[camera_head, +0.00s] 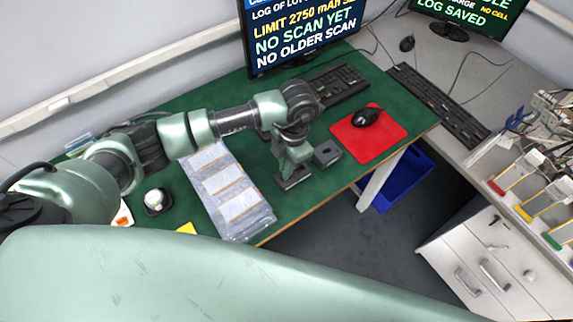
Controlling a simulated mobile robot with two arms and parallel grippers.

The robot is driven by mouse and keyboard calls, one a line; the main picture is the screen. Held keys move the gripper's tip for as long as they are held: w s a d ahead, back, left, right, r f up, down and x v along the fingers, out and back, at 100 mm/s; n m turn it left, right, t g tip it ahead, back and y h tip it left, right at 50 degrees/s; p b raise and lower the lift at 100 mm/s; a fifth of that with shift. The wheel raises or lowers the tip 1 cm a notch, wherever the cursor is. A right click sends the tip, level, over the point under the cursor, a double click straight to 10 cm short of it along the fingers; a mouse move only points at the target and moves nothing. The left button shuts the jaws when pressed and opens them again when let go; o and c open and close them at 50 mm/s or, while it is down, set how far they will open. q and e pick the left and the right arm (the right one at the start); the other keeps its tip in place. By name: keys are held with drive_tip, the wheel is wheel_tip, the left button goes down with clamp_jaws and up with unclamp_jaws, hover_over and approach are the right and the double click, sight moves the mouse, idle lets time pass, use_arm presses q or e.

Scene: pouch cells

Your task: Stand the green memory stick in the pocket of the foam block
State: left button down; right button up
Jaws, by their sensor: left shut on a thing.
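The foam block (327,153) looks like a small dark grey block with an opening in its top, standing on the green mat left of the red mouse pad. My left gripper (293,179) points down just to the left of and nearer than this block, low over the mat. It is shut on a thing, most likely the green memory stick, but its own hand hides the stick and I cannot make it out. The block's pocket shows no stick standing in it. My right gripper is not in view.
A clear tray of white pouch cells (226,190) lies left of the gripper. A black mouse (366,117) rests on the red pad (369,138). A keyboard (338,86) and monitor (299,32) stand behind. The table's front edge is close to the gripper.

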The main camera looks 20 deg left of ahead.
use_arm(q)
drive_tip(key=shift+f, duration=0.1)
drive_tip(key=c, duration=1.5)
unclamp_jaws()
drive_tip(key=r, duration=0.2)
drive_tip(key=r+b, duration=0.1)
drive_tip(key=r, duration=0.2)
drive_tip(key=r+b, duration=0.1)
drive_tip(key=r, duration=0.1)
drive_tip(key=shift+w+d+r, duration=0.3)
drive_tip(key=shift+w+r, duration=0.05)
drive_tip(key=shift+r, duration=0.05)
